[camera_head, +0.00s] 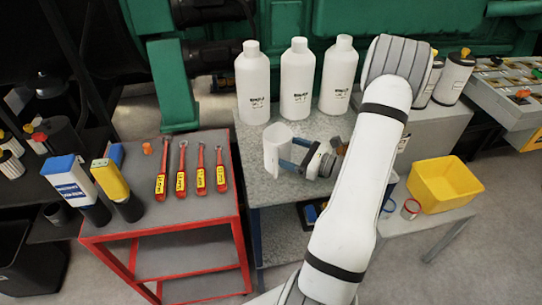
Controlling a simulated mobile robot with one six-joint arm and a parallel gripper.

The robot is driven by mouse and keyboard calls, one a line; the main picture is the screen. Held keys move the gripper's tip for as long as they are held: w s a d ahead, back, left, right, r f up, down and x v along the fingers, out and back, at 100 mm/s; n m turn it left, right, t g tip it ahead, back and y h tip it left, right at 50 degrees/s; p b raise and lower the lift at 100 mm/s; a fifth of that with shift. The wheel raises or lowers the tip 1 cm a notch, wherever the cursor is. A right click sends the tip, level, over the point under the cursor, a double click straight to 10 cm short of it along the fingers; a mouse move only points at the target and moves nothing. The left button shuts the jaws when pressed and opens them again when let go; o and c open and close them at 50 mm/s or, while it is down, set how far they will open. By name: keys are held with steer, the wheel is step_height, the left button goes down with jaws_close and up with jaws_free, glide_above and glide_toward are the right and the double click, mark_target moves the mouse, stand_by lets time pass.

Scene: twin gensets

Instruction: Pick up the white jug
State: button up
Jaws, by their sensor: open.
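The white jug (276,152) stands upright on the grey speckled table (240,160), in front of the row of tall white bottles. My gripper (288,154) comes in from the right, with its blue fingers pointing left at the jug. It is open, and its fingertips are at the jug's right side. I cannot tell whether they touch it or reach around it. My white arm covers the right part of the table.
Several tall white bottles (297,85) stand close behind the jug. A red cart (160,222) with red-handled tools (180,170) is at the left. A yellow bin (444,185) is at the right. Green machinery (420,22) fills the back.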

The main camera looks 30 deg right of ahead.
steer(key=x, duration=0.3)
steer(key=shift+w+a, duration=0.15)
steer(key=shift+w, duration=0.1)
steer(key=c, duration=1)
steer(key=shift+o, duration=0.2)
steer(key=shift+r, duration=0.1)
